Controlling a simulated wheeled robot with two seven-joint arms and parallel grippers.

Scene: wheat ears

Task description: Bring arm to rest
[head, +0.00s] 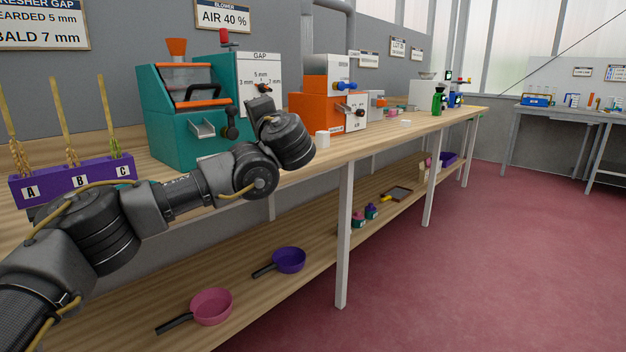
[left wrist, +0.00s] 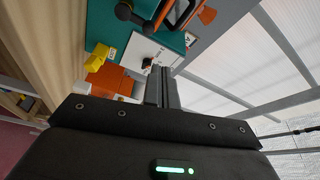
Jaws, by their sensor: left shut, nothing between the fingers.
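My left arm (head: 165,198) comes in from the left and reaches across the front of the bench. Its gripper (head: 262,103) is partly hidden behind the wrist, in front of the teal machine's white GAP panel. In the left wrist view the two dark fingers (left wrist: 162,85) are together, with nothing between them. My right gripper is in neither view.
A purple rack (head: 75,180) with wheat ears stands on the bench (head: 390,138) at left. A teal machine (head: 185,135), an orange machine (head: 322,108) and a white block (head: 322,139) stand near the arm. Pink (head: 211,306) and purple (head: 289,260) pans lie on the lower shelf. The red floor is clear.

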